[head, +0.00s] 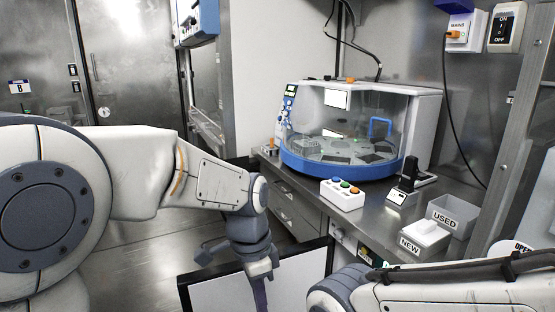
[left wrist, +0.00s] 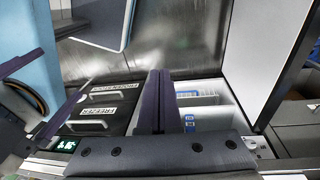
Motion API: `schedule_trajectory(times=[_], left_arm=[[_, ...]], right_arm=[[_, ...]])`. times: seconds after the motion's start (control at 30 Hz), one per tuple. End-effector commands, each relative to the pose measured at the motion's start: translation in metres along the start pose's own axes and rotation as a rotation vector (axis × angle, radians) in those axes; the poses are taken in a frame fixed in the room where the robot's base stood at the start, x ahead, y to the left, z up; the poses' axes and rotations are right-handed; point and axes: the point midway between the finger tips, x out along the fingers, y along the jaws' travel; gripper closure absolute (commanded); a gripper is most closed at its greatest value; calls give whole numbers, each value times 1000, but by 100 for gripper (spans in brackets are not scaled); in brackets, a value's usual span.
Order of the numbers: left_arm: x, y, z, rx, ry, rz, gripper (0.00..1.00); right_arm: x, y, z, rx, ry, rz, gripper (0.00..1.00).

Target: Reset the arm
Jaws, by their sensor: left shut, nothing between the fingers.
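My left arm comes in from the left in the head view and bends downward. Its gripper (head: 261,294) points down at the bottom edge of that view, where its tips are cut off. In the left wrist view the two dark fingers of the gripper (left wrist: 159,74) lie together, shut with nothing between them. My right arm shows at the lower right of the head view, but its gripper is out of frame.
A blue-based machine with a clear dome (head: 345,125) stands on the metal counter, with a button box (head: 342,197) and NEW (head: 424,240) and USED (head: 452,215) bins. Below my left gripper are black FREEZER-labelled lids (left wrist: 100,97) and white compartments (left wrist: 205,118).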

Motion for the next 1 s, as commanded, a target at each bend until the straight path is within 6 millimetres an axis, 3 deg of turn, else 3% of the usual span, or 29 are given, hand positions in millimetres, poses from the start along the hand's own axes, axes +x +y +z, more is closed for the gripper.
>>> schedule_trajectory(times=[0.03, 0.2, 0.43, 0.47, 0.5, 0.77, 1.0], left_arm=[[0, 28, 7, -59, 1, -15, 100], [12, 90, 36, -282, 17, -50, 100], [35, 144, 80, -513, 50, -75, 100], [31, 148, 83, -535, 53, -76, 100], [13, 146, 79, -535, 52, -76, 100], [-46, 153, 76, -535, 49, -75, 100], [-119, 161, 71, -534, 48, -74, 100]], right_arm=[[0, 0, 0, 0, 0, 0, 0], [0, 0, 0, 0, 0, 0, 0], [0, 0, 0, 0, 0, 0, 0], [-6, 0, 0, 0, -1, 0, 0], [-22, -2, -1, 0, -1, 0, 0], [-82, -6, -4, 0, 0, 0, 0], [-155, -11, -8, 0, 0, 0, 0]])
